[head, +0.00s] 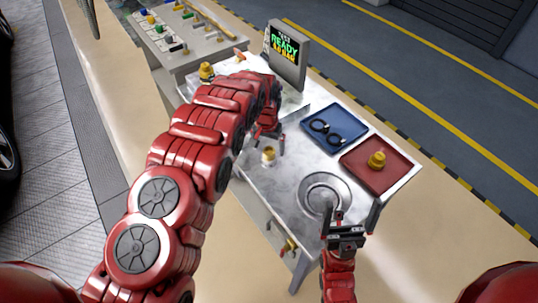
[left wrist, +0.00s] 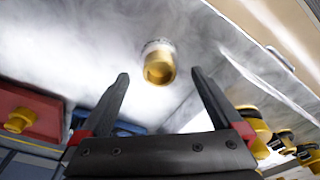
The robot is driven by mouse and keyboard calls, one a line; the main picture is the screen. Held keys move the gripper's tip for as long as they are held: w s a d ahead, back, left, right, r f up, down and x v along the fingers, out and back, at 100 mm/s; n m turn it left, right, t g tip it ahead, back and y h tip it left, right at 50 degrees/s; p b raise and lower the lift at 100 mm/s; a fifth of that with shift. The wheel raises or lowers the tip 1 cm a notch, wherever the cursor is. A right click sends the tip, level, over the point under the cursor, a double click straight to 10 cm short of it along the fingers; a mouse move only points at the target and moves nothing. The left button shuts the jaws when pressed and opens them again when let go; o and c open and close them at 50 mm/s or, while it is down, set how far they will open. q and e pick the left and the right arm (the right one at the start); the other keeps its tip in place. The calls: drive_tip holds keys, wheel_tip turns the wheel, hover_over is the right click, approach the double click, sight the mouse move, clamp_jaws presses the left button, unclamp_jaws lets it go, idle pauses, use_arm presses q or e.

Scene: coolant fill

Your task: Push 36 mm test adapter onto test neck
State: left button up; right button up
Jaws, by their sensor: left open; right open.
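A short brass-coloured cylinder with a pale ring (head: 268,155) stands on the metal bench. It also shows in the left wrist view (left wrist: 159,66), ahead of my fingertips; I cannot tell whether it is the test neck alone or has an adapter on it. My left gripper (head: 266,146) is open beside it, with nothing between its fingers; it also shows in the left wrist view (left wrist: 160,80). A yellow, stepped adapter-like part (head: 377,160) sits in the red tray (head: 396,179). My right gripper (head: 350,222) is open and empty near the bench's front edge.
A blue tray (head: 343,117) holds black rings. A round recessed dish (head: 325,193) lies before the red tray. A screen reading READY (head: 287,55) stands at the back. Another yellow part (head: 206,71) is behind my left arm. A side bench (head: 178,35) holds several small coloured parts.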

sight(269, 150)
use_arm(q)
drive_tip(key=shift+w+d+f+p, duration=0.15)
drive_tip(key=shift+f+p, duration=0.5)
drive_tip(key=shift+f, duration=1.05)
drive_tip(key=c, duration=1.5)
drive_tip(key=shift+r, duration=0.2)
